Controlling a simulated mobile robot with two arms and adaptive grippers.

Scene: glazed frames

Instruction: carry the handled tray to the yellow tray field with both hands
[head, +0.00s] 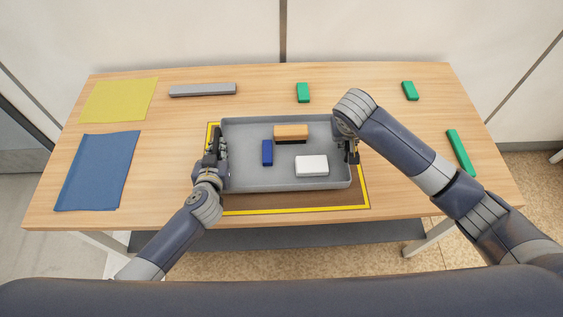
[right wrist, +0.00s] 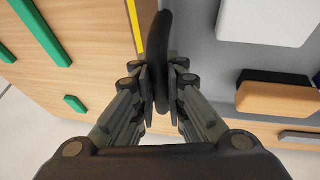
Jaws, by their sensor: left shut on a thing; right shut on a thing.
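The grey handled tray (head: 240,180) is over the yellow-outlined tray field (head: 300,209), covering most of it. A brown strip and the yellow border show along its near and right sides. I cannot tell whether the tray touches the table. It carries a tan-and-dark block (head: 291,132), a blue block (head: 267,153) and a white block (head: 312,166). My left gripper (head: 218,150) is shut on the tray's left handle, which is mostly hidden. My right gripper (head: 351,152) is shut on the right handle; the right wrist view shows this dark handle (right wrist: 158,35) between the fingers.
On the wooden table (head: 180,185) lie a yellow sheet (head: 119,100), a blue sheet (head: 97,170) and a grey bar (head: 203,90). Green blocks lie at the back (head: 303,93), at the back right (head: 410,91) and at the right (head: 460,153).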

